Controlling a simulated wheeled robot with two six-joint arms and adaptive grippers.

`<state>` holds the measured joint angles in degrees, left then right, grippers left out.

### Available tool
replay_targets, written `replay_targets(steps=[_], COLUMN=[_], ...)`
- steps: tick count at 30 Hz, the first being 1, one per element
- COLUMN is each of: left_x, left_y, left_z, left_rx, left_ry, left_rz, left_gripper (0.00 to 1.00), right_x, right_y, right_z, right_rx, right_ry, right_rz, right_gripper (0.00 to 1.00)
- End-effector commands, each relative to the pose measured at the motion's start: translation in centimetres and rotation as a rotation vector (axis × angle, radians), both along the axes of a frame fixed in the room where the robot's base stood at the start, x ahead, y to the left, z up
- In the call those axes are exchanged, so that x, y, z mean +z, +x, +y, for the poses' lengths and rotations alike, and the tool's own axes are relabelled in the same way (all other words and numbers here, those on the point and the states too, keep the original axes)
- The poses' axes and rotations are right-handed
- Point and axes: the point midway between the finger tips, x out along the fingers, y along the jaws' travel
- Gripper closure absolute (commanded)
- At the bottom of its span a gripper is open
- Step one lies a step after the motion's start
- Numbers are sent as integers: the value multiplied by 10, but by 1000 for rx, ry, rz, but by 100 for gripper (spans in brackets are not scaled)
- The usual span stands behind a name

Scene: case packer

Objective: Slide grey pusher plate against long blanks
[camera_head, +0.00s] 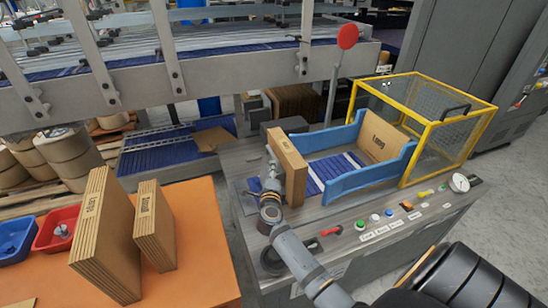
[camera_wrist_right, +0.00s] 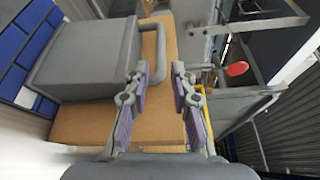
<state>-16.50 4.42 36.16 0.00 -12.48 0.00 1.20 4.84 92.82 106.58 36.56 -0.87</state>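A stack of brown cardboard blanks (camera_head: 291,168) stands upright at the left end of the blue-railed magazine. Another upright brown panel (camera_head: 383,136), with a label that seems to read "Long", stands at the right end. A grey block with a looped handle (camera_wrist_right: 85,60), which looks like the pusher plate, lies before brown cardboard (camera_wrist_right: 105,126) in the right wrist view. My right gripper (camera_head: 271,182) is left of the blank stack. Its purple-padded fingers (camera_wrist_right: 164,95) are apart, with the handle's end near the gap; contact is unclear. My left gripper is not in view.
Blue side rails (camera_head: 370,178) flank the magazine, and a yellow mesh cage (camera_head: 455,125) stands right. Buttons (camera_head: 375,218) line the front edge. Labelled cardboard stacks (camera_head: 105,235) and red and blue bins (camera_head: 55,232) sit on the orange table. A red disc (camera_head: 347,37) tops a pole.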

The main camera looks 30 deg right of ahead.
Motion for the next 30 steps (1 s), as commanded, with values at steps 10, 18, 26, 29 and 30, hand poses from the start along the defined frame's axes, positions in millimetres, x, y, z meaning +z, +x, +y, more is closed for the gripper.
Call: replay_targets(steps=[10, 18, 26, 29, 30], left_x=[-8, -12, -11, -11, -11], left_y=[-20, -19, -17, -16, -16], left_z=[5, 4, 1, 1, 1], left_rx=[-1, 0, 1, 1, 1], left_ry=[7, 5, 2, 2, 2], left_rz=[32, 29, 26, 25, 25], left_gripper=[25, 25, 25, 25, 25], right_x=[-5, -7, -6, -6, -6], right_y=[57, 78, 78, 78, 78], right_z=[-42, -56, -57, -57, -57], right_rx=[-1, -1, -1, -1, -1], right_ry=[-5, -4, -4, -4, -4], right_rz=[2, 3, 3, 3, 3], right_gripper=[76, 76, 78, 92, 98])
